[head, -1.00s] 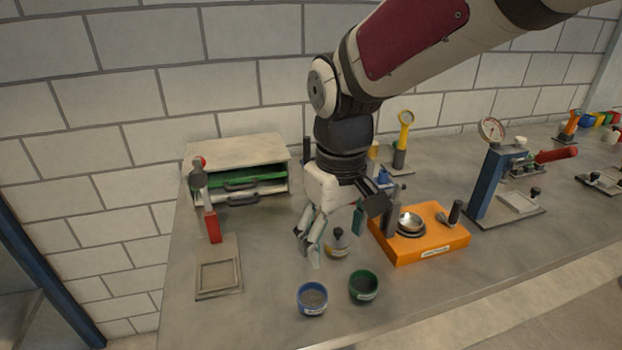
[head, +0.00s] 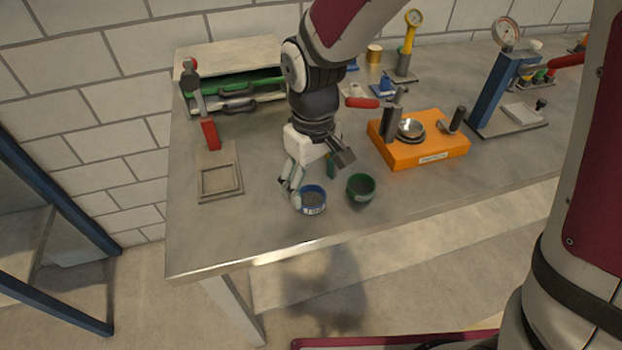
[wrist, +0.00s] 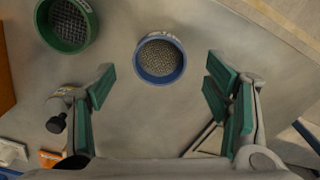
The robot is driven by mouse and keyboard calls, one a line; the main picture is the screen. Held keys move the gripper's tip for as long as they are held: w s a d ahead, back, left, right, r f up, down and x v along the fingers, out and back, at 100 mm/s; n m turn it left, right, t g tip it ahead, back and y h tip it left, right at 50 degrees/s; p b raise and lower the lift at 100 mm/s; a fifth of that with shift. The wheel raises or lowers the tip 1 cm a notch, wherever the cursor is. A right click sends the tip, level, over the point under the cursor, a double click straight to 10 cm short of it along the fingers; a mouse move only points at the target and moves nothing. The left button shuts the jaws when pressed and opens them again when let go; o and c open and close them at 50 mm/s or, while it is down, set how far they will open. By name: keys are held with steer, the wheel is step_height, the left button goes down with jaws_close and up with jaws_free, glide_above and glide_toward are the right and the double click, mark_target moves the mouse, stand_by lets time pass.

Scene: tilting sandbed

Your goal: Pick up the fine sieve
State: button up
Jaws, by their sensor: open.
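A round blue-rimmed sieve (head: 312,200) with a pale label sits on the bench near its front edge. It also shows in the wrist view (wrist: 160,58), where its mesh looks finer than that of the green-rimmed sieve (head: 361,188) beside it. The green sieve stands to the right in the head view and upper left in the wrist view (wrist: 68,24). My gripper (wrist: 158,88) is open and empty, its green-padded fingers spread wide. In the wrist view the blue sieve lies centred just beyond the fingertips. In the head view my gripper (head: 311,178) hangs just behind the blue sieve.
An orange block (head: 418,152) with a metal bowl stands to the right. A square-framed plate (head: 220,180) and a red-handled tool (head: 208,128) are to the left, a drawer cabinet (head: 228,62) behind. The bench front edge (head: 300,248) is close; bare bench lies front left.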

mark_target(313, 203)
step_height(313, 203, down, 4)
steer(key=shift+d+f, duration=0.1)
steer(key=shift+f, duration=0.05)
steer(key=shift+c, duration=0.2)
steer(key=c, duration=1.2)
